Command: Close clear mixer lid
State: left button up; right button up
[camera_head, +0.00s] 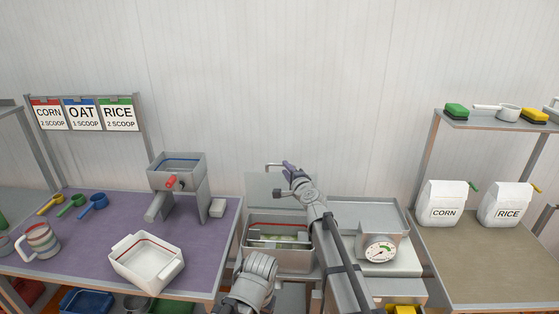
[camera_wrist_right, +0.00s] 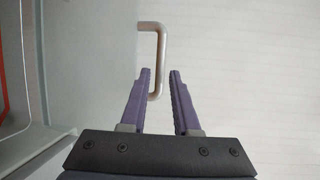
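The mixer (camera_head: 279,259) is a grey metal box in the middle of the head view, with a red rim line inside. Its clear lid (camera_head: 262,189) stands raised at the back; the see-through panel also shows at the left of the wrist view (camera_wrist_right: 85,60). A pale U-shaped handle (camera_wrist_right: 161,45) sits on the lid's edge. My right gripper (camera_head: 286,167) is at this handle. In the wrist view its two purple fingers (camera_wrist_right: 160,72) are apart, with the handle bar's near end between the tips and gaps beside it.
A scale with a dial (camera_head: 380,250) stands right of the mixer. A hopper with a red handle (camera_head: 177,170) and a white bin (camera_head: 146,265) are on the purple-topped table at left. Corn (camera_head: 444,203) and rice (camera_head: 505,204) bags stand at right.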

aim_at(281, 164)
jog(key=x, duration=0.8)
jog(key=shift+s+b, duration=0.1)
jog(key=shift+b, duration=0.3)
grip_shut()
jog(key=shift+s, duration=0.1)
dwell(0.9)
